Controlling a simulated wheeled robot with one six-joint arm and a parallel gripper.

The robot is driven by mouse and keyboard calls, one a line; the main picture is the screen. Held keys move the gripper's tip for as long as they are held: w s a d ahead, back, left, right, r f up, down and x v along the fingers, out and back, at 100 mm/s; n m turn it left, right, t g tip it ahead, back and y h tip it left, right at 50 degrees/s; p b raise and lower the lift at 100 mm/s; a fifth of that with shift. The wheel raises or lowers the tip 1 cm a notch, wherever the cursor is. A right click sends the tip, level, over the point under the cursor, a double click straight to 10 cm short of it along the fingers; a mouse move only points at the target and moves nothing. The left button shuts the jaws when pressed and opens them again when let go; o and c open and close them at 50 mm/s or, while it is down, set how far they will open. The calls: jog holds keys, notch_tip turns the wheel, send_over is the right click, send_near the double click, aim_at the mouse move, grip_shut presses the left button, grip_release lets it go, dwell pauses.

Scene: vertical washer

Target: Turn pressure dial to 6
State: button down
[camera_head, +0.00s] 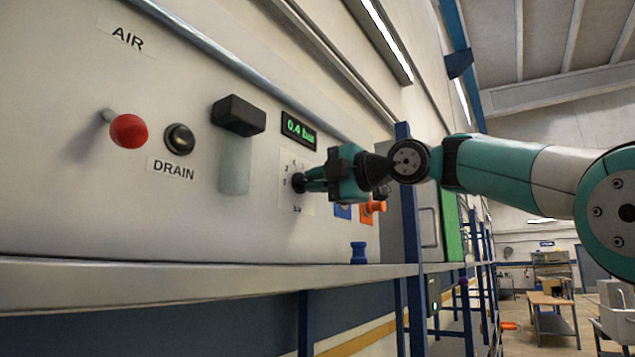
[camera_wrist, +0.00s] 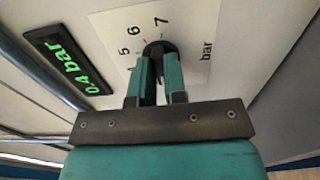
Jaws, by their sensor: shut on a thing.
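The black pressure dial (camera_head: 297,183) sits on a pale scale plate on the upright panel. In the wrist view the dial (camera_wrist: 158,47) shows between my fingertips, with the printed numbers 5, 6 and 7 and the word "bar" around it. My gripper (camera_head: 306,181) is shut on the dial, and its two teal fingers (camera_wrist: 158,75) lie on either side of it. The dial's pointer cannot be made out. The green display (camera_head: 299,130) reads 0.4 bar, and it also shows in the wrist view (camera_wrist: 67,60). My gripper hides the scale's lower numbers in the wrist view.
An orange fitting (camera_head: 372,209) is behind my gripper. A blue piece (camera_head: 358,252) stands on the ledge (camera_head: 200,281) below.

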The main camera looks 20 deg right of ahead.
jog(key=m+p, duration=0.1)
jog(key=m, duration=0.6)
jog(key=m+p, duration=0.1)
jog(key=m, duration=0.7)
jog(key=m+p, duration=0.1)
jog(key=m, duration=0.7)
jog(key=shift+s+a, duration=0.25)
jog(key=shift+a, duration=0.05)
jog(key=m+p, duration=0.2)
jog(key=m, duration=0.4)
jog(key=shift+r+m, duration=0.15)
jog(key=shift+m, duration=0.25)
jog(key=c, duration=1.3)
grip_release()
jog(key=shift+o, duration=0.7)
jog(key=shift+f, duration=0.2)
